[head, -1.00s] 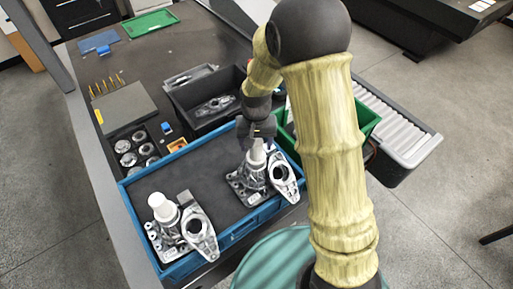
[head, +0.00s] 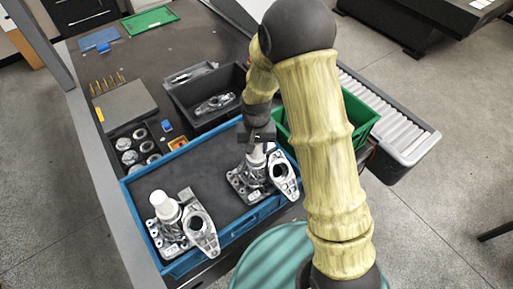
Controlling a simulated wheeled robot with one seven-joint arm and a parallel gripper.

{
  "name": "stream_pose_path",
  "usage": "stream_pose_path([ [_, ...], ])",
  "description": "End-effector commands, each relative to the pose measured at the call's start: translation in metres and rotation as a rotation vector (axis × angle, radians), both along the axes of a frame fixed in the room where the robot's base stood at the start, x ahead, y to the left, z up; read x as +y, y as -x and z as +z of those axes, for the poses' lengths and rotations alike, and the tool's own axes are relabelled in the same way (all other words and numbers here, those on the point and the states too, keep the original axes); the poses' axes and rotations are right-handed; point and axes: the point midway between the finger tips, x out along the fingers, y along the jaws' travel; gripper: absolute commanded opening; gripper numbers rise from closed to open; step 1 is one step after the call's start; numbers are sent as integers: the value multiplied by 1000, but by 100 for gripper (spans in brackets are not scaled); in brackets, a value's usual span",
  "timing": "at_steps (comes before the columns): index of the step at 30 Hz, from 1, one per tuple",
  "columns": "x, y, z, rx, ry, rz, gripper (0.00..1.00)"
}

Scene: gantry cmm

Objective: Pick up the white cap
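Two white caps show, each on top of an upright metal casting in the blue tray (head: 226,234). The left white cap (head: 163,204) stands clear, with nothing of mine near it. The right white cap (head: 256,155) is directly below my gripper (head: 257,143). My dark gripper points down, with its fingers at the top of this cap and hiding part of it. I cannot tell whether the fingers touch the cap, or whether they are open or shut.
Grey flanged parts (head: 202,226) lie beside the castings. A black bin (head: 180,107) with a metal part is behind the tray, and a green bin (head: 357,119) is to the right, partly behind my arm. Round metal parts sit left of the tray. The tray's middle is bare.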

Motion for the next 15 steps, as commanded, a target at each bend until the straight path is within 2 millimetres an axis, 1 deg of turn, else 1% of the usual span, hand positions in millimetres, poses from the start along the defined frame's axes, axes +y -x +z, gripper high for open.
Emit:
stream_pose_path([
  [1,0,0,0,0,0,0,20],
  [2,0,0,0,0,0,0,16],
  [11,0,0,1,-1,0,0,15],
  [15,0,-1,10,-4,-1,0,15],
])
